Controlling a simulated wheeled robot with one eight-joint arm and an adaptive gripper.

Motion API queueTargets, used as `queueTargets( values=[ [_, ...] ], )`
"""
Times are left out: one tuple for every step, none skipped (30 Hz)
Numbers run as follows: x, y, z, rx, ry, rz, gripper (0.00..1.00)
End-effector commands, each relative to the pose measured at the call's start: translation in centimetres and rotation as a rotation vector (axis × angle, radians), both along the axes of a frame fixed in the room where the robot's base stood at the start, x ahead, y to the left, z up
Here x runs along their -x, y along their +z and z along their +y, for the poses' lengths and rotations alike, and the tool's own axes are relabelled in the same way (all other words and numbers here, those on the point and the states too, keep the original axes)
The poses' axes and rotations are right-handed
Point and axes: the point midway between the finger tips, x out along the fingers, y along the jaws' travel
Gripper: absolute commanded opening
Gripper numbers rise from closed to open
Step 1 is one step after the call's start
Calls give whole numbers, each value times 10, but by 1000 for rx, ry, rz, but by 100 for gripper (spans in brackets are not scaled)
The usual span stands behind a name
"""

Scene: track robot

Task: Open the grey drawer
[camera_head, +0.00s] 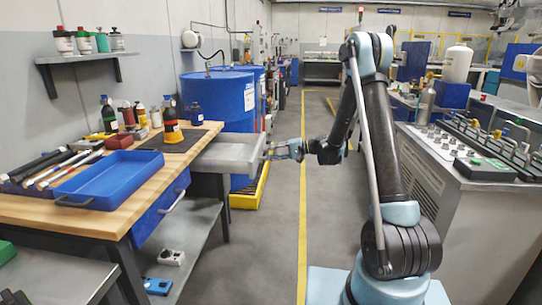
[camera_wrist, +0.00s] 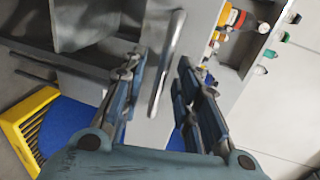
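The grey drawer (camera_head: 228,153) is at the far end of the wooden workbench in the head view, its front facing right toward the aisle. In the wrist view its pale grey front (camera_wrist: 198,40) shows, with a long metal bar handle (camera_wrist: 169,62) standing off it. My gripper (camera_head: 268,152) reaches in from the right, close to the drawer front. In the wrist view my gripper (camera_wrist: 160,70) is open, its fingers on either side of the handle with gaps visible. How far the drawer stands out is hard to tell.
The wooden workbench (camera_head: 90,205) holds a blue tray (camera_head: 112,176), tools and bottles; a blue drawer (camera_head: 160,208) is below. Blue drums (camera_head: 222,98) stand behind on a yellow pallet (camera_head: 247,198). A grey machine cabinet (camera_head: 440,185) stands right. The aisle floor between is clear.

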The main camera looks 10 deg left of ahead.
Motion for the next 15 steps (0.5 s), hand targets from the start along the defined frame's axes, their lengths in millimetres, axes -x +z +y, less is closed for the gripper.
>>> queueTargets(
  values=[
    [-1,1,-3,0,-1,0,29],
    [-1,1,-6,0,-2,0,29],
    [-2,2,-10,0,-3,-1,29],
    [-2,3,-13,0,-3,-1,29],
    [-2,4,-17,0,-3,-1,29],
    [-3,5,-24,0,-3,0,29],
    [-3,6,-30,0,-4,0,29],
    [-4,7,-35,0,-4,0,29],
    [-4,9,-43,0,-4,0,29],
    [-5,10,-49,0,-4,0,29],
    [-5,11,-55,0,-4,1,29],
    [-6,13,-63,0,-4,1,29],
    [-7,14,-68,0,-4,1,29],
    [-7,15,-74,0,-4,1,29],
    [-8,16,-80,0,-4,1,29]
  ],
)
